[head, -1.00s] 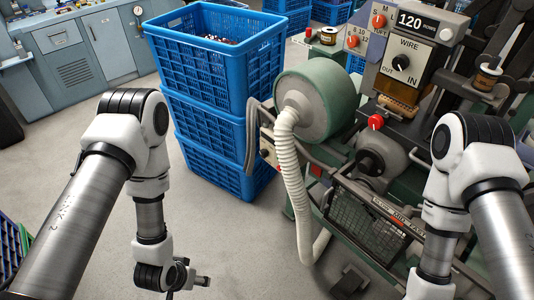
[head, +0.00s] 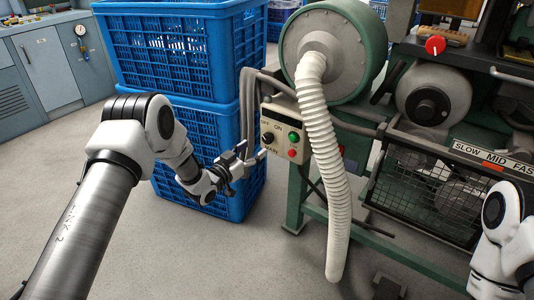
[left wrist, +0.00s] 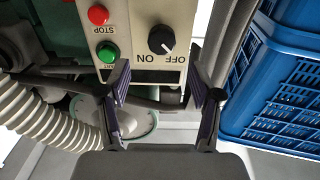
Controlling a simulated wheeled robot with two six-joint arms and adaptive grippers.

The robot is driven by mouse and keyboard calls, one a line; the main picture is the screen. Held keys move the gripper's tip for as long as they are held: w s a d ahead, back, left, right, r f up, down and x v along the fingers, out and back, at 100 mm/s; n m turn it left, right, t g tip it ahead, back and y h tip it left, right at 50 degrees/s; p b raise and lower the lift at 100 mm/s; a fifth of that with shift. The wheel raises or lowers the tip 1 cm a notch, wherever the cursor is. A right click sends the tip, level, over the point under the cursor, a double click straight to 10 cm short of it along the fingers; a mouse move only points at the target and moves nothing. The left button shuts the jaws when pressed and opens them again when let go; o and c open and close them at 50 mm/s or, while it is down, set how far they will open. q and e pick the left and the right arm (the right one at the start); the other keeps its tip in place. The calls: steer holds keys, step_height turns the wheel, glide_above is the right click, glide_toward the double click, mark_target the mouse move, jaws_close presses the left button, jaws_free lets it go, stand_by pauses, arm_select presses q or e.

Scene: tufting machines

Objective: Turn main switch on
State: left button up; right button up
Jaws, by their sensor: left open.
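The main switch, a black rotary knob (head: 268,138), sits on a beige control panel (head: 283,118) on the machine's left side. In the left wrist view the knob (left wrist: 161,40) appears upside down, and its white mark points toward OFF. My left gripper (head: 251,152) is open and empty, just left of the panel and near the knob. In the left wrist view its fingers (left wrist: 160,83) are spread on either side below the knob, not touching it. My right gripper is out of view; only part of that arm shows at lower right.
Green START (left wrist: 107,52) and red STOP (left wrist: 98,15) buttons sit beside the knob. Stacked blue crates (head: 190,100) stand close behind my left gripper. A ribbed white hose (head: 325,170) hangs right of the panel. Floor at lower left is clear.

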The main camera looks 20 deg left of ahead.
mark_target(266, 139)
arm_select(q)
steer(key=b+x, duration=0.1)
steer(key=x, duration=0.5)
steer(key=shift+a+f, duration=0.1)
steer(key=shift+w, duration=0.4)
steer(key=c, duration=1.1)
